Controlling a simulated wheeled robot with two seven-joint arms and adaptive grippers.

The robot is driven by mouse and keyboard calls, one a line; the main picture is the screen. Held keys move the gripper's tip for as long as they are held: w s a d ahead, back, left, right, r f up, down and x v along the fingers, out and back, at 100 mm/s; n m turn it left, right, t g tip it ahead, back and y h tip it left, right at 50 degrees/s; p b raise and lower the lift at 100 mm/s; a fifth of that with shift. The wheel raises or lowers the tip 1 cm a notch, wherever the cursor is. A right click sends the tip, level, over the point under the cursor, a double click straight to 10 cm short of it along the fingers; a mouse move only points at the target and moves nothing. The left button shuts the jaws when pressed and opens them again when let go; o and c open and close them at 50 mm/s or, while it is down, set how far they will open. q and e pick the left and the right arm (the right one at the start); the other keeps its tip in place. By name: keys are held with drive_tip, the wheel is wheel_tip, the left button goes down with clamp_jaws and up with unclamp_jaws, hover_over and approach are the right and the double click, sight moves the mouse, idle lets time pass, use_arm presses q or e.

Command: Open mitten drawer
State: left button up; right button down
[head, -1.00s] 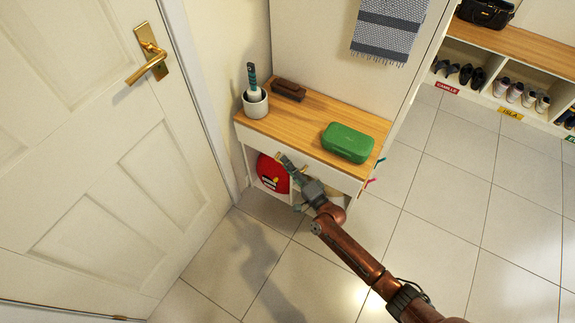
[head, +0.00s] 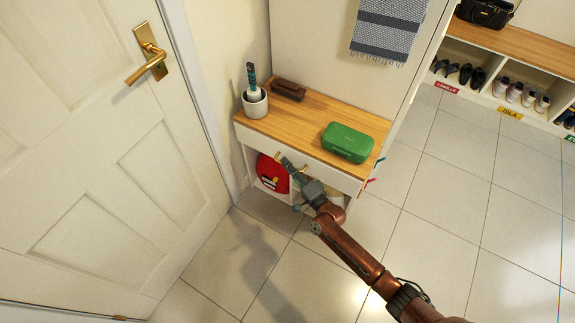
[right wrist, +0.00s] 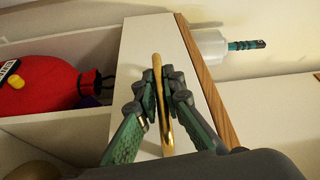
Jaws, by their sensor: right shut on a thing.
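The mitten drawer (head: 258,138) has a white front just under the wooden top of the small cabinet; its front also fills the middle of the right wrist view (right wrist: 188,62). Its brass handle (right wrist: 158,64) is a curved bar. My right gripper (head: 288,161) is at the drawer front, with its green and grey fingers shut on the handle, one on each side in the right wrist view (right wrist: 162,84). I see no clear gap at the drawer's top edge, and its inside is hidden. My left gripper is not in view.
A green box (head: 347,142), a brown brush (head: 288,90) and a grey cup (head: 255,104) with a handled tool stand on the cabinet top. A red bag (head: 270,174) sits in the open cubby below. A white door (head: 95,160) is at left. Tiled floor is clear at right.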

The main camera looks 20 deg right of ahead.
use_arm(q)
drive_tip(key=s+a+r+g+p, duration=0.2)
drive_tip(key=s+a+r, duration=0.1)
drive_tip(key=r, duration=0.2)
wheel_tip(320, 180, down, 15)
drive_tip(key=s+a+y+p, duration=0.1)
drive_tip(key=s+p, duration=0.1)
drive_tip(key=p, duration=0.2)
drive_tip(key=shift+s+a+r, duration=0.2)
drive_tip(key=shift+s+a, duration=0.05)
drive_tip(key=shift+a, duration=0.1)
use_arm(e)
drive_tip(key=s+a, duration=1.1)
drive_tip(key=a, duration=0.3)
drive_tip(key=shift+s+a, duration=0.25)
drive_tip(key=shift+a, duration=0.05)
drive_tip(key=shift+f, duration=0.1)
drive_tip(key=c, duration=2)
unclamp_jaws()
drive_tip(key=shift+c, duration=0.2)
drive_tip(key=v, duration=1.2)
